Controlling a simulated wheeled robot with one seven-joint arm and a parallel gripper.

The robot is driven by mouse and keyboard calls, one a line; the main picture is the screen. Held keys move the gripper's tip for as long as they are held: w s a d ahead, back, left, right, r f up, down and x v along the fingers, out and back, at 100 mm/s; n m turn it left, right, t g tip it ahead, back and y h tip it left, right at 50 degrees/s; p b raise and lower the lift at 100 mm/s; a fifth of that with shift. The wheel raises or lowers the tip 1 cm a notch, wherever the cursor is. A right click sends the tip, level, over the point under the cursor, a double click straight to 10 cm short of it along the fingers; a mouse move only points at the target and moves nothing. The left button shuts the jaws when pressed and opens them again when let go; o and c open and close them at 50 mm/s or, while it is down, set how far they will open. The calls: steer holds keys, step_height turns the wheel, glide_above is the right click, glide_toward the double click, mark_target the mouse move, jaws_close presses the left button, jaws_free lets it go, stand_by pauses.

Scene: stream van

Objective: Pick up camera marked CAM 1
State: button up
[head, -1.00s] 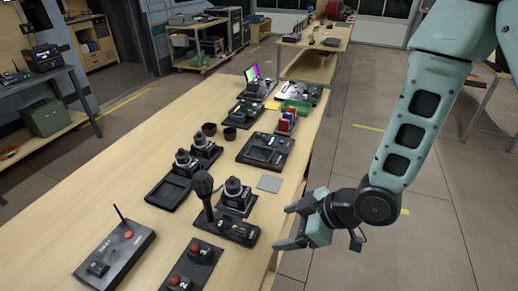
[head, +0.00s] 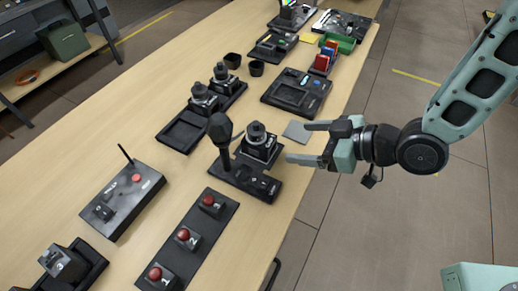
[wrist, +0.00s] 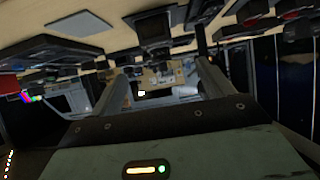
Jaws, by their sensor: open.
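A dark camera with a round top (head: 259,138) stands on a black base plate (head: 262,187), beside an upright black microphone (head: 221,137). Two similar cameras, one nearer (head: 203,98) and one farther (head: 222,76), stand on a black tray (head: 179,133) farther left. No CAM 1 lettering is readable, so I cannot tell which is marked. My gripper (head: 299,142) is open and empty, its fingers pointing left at the camera by the microphone, a short gap to its right. In the wrist view the fingers (wrist: 165,78) are apart with nothing between them.
A grey flat square (head: 297,132) lies just behind the gripper. A button panel (head: 222,219) and an antenna box (head: 122,200) are nearer. Floor is open right of the table edge.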

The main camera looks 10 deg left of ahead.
mark_target(264, 140)
steer(key=shift+w+a+f+b, duration=0.1)
steer(key=shift+a+f+b, duration=0.25)
steer(key=shift+f+b, duration=0.2)
steer(key=x, duration=0.2)
steer(key=b+x, duration=0.1)
steer(key=x, duration=0.1)
steer(key=b+x, duration=0.1)
steer(key=x, duration=0.2)
steer(key=shift+a+r, duration=0.2)
steer(key=shift+r, duration=0.05)
steer(key=shift+w+b+x, duration=0.2)
steer(key=shift+b+x, duration=0.9)
steer(key=shift+x, duration=1.6)
steer(key=shift+d+f, duration=0.15)
steer(key=shift+d, duration=0.05)
steer(key=shift+c, duration=0.3)
steer(key=c, duration=1.4)
